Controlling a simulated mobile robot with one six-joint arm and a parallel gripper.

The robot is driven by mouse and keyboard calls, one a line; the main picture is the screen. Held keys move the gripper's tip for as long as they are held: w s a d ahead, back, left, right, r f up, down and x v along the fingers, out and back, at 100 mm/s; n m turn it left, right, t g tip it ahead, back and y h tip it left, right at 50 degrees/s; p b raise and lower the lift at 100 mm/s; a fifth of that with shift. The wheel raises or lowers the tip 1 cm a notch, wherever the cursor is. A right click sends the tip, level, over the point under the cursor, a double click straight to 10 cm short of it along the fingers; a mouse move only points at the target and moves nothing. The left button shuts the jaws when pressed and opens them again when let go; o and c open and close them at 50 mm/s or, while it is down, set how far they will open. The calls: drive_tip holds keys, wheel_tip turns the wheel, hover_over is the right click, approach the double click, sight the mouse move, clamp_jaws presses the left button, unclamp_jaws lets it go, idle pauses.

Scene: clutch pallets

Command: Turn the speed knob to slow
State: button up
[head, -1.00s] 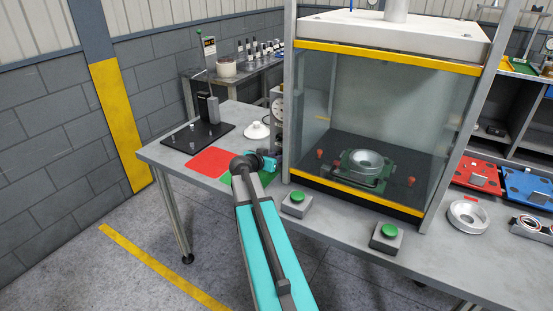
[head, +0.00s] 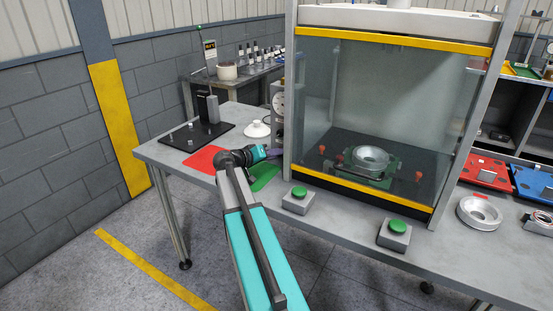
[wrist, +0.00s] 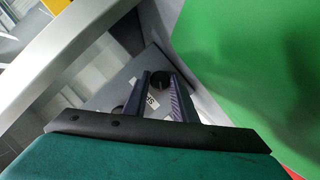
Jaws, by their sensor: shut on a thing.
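The speed knob is a small dark round knob (wrist: 159,79) on a grey panel in the wrist view. A white label (wrist: 152,100) with partly hidden lettering sits beside it. My gripper (wrist: 160,84) has its two fingers on either side of the knob and is shut on it. The knob's pointer setting cannot be read. In the head view my gripper (head: 275,153) reaches the lower part of the grey box with a dial gauge (head: 278,104), left of the press enclosure; the knob is hidden there.
The glass-fronted press (head: 380,110) stands close right of my gripper. Green mat (head: 265,177) and red mat (head: 190,162) lie on the table below. Two green push buttons (head: 299,192) (head: 398,226) stand in front. A white domed part (head: 257,129) is behind the arm.

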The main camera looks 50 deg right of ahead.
drive_tip(key=shift+n+g, duration=0.3)
drive_tip(key=shift+n, duration=0.1)
drive_tip(key=o, duration=1)
drive_tip(key=shift+o, duration=0.2)
drive_tip(key=shift+a, duration=0.1)
drive_tip(key=b+v, duration=0.2)
drive_tip(key=v, duration=1.1)
drive_tip(key=shift+a+f, duration=0.1)
drive_tip(key=shift+a, duration=0.25)
